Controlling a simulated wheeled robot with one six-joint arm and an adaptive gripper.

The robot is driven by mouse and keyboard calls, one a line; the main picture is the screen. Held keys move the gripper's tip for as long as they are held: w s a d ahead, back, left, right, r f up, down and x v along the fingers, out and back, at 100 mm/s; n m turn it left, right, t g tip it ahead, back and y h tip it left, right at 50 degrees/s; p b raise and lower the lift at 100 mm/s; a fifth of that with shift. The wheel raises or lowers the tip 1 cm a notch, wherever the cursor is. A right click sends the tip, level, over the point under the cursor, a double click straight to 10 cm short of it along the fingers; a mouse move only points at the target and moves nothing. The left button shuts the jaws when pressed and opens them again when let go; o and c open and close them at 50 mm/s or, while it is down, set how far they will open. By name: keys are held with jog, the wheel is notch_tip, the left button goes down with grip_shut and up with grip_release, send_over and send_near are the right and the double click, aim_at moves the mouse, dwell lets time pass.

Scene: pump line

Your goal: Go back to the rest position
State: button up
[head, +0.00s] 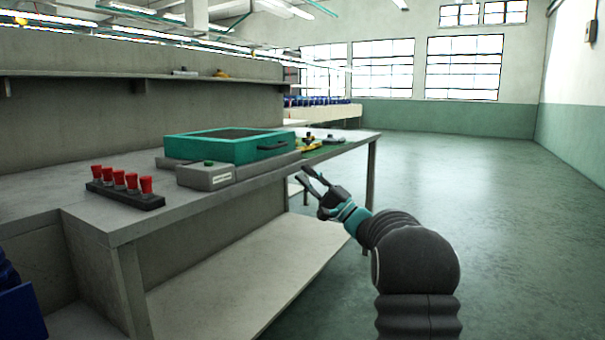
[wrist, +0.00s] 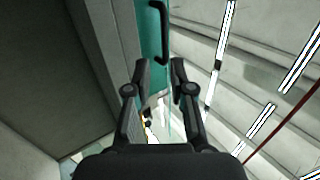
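My gripper (head: 303,172) is in front of the bench's right front edge, beside the tabletop and apart from it. In the wrist view my gripper (wrist: 160,69) has its two fingers apart with nothing held between them. The workbench (head: 130,228) is grey, with a lower shelf. The teal case (head: 222,152) with a dark top and a black handle stands on it, left of my gripper. Part of the teal case (wrist: 152,40) also shows beyond the fingertips in the wrist view.
A black rack (head: 130,197) with several red-capped parts and a grey box (head: 206,177) with a green button stand near the bench's front edge. Small yellow and dark parts (head: 308,144) lie at its far right. Open floor (head: 500,220) extends right of the bench.

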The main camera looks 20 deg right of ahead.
dwell(0.4)
jog(key=s+a+f+m+g+h, duration=0.1)
jog(key=a+f+g+h, duration=0.15)
jog(key=f, duration=0.45)
jog(key=s+a+f+g+h, duration=0.1)
jog(key=a+f+g, duration=0.25)
jog(key=f, duration=0.45)
jog(key=s+a+f+n+g+h+p, duration=0.1)
jog(key=s+a+f+g+h, duration=0.15)
jog(key=s, duration=0.35)
jog(key=s+a+f+n+g+h+p, duration=0.1)
jog(key=s+a+f+g, duration=0.25)
jog(key=s, duration=0.35)
jog(key=s+d+n+g+h+p, duration=0.25)
jog(key=s+n+h+p, duration=0.4)
jog(key=s, duration=1.55)
jog(key=s+a+r+n+t+h+p, duration=0.2)
jog(key=s+r+h, duration=0.1)
jog(key=s+r, duration=0.6)
jog(key=shift+s+r, duration=0.15)
jog(key=shift+s, duration=0.1)
jog(key=shift+a+h, duration=0.1)
jog(key=shift+h, duration=0.15)
